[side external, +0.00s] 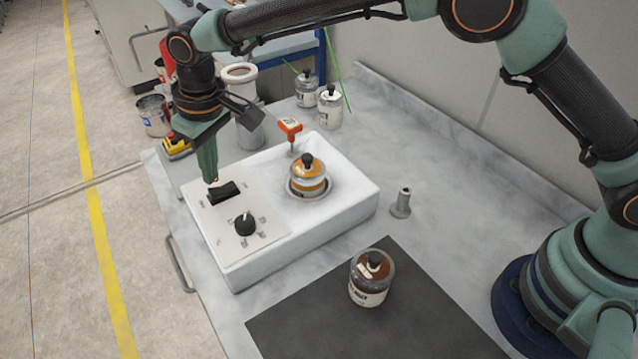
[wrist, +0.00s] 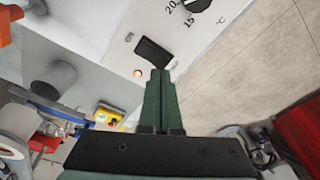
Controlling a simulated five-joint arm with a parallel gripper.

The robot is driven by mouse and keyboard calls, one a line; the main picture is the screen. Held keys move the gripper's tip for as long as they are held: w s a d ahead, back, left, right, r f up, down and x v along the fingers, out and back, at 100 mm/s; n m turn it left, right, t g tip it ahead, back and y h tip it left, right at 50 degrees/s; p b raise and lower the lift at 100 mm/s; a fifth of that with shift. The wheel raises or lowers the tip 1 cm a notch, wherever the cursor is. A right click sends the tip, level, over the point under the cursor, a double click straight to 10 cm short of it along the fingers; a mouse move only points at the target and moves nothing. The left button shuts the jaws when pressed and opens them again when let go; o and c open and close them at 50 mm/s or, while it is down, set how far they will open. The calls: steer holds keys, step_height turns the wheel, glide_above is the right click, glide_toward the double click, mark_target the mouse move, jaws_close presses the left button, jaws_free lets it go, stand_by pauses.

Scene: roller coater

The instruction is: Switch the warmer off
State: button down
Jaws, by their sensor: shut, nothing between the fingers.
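The warmer (side external: 330,215) is a white box on the marble-look bench. Its front panel carries a black rocker switch (side external: 223,192) and a black dial (side external: 245,224). In the wrist view the rocker switch (wrist: 153,52) lies just beyond my fingertips, and a small lamp (wrist: 137,73) beside it glows orange-red. The dial (wrist: 197,5) is cut by the top edge there, with 15 and 20 °C marks. My gripper (side external: 213,181) is shut and empty, pointing down at the switch's far end. It also shows in the wrist view (wrist: 160,76). I cannot tell whether it touches the switch.
A jar with amber contents (side external: 309,182) sits in the warmer's well, an orange-handled tool (side external: 290,127) behind it. Another jar (side external: 368,288) stands on the dark mat (side external: 400,322). A small grey post (side external: 401,203) stands right of the warmer. Several containers crowd the back.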

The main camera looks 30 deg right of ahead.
mark_target(217, 189)
steer(key=shift+f, duration=1.25)
stand_by(0.6)
steer(key=shift+r, duration=3.55)
steer(key=shift+d, duration=0.1)
steer(key=s+d+r+m+t, duration=0.1)
steer(key=s+d+r, duration=0.1)
steer(key=d+r, duration=0.55)
steer(key=s+d+r+m+t, duration=0.15)
steer(key=d+r, duration=0.25)
steer(key=d, duration=0.7)
steer(key=s+d+f+m+t+h, duration=0.1)
steer(key=s+d+f+m, duration=0.2)
steer(key=s+d, duration=1.1)
steer(key=shift+s+d+t, duration=0.15)
steer(key=shift+d+t, duration=0.2)
steer(key=shift+d, duration=0.65)
steer(key=shift+m, duration=0.25)
